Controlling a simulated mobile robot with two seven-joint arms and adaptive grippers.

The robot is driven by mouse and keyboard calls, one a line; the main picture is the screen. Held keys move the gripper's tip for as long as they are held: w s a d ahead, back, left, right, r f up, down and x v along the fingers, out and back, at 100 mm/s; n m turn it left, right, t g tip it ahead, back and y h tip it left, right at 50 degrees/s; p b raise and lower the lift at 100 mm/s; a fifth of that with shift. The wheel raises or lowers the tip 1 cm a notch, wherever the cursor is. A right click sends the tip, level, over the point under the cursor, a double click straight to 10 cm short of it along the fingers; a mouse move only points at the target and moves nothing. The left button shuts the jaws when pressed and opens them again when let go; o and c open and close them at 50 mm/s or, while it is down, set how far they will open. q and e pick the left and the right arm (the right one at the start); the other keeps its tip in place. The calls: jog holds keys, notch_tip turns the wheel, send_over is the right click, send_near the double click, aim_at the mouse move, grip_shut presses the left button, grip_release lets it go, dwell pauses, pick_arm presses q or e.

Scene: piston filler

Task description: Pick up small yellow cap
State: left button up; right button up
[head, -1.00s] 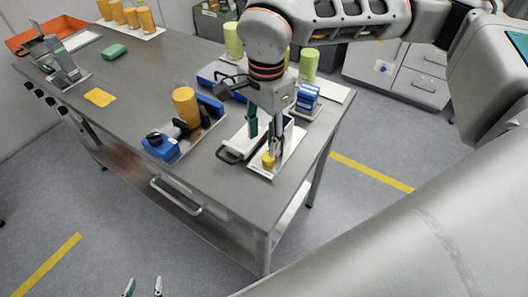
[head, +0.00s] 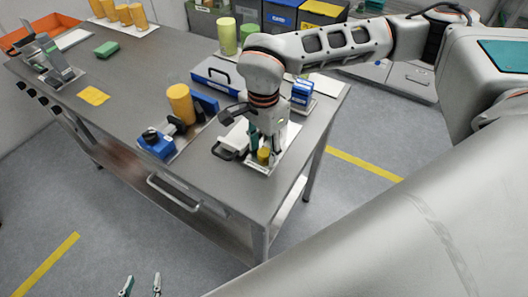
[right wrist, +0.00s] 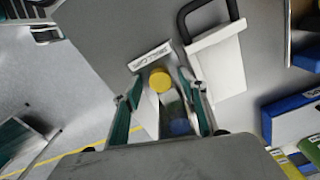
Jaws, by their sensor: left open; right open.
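The small yellow cap (head: 263,156) stands near the front end of a narrow white tray (head: 257,168) at the table's right corner. In the right wrist view the cap (right wrist: 160,80) shows between the fingertips, next to a printed label. My right gripper (head: 265,146) is open, pointing down over the tray with its fingers to either side of the cap. I see no clear contact with the cap. My left gripper (head: 141,286) is open and empty at the bottom edge of the head view, away from the table.
A white box with a black handle (head: 232,140) stands just left of the tray. A blue fixture (head: 157,145) and a yellow cylinder (head: 181,104) stand further left. Blue boxes (head: 301,93) are behind the right gripper. The table's front middle is clear.

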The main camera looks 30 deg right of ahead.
jog(key=c, duration=0.7)
jog(key=shift+c, duration=0.2)
jog(key=shift+r, duration=0.15)
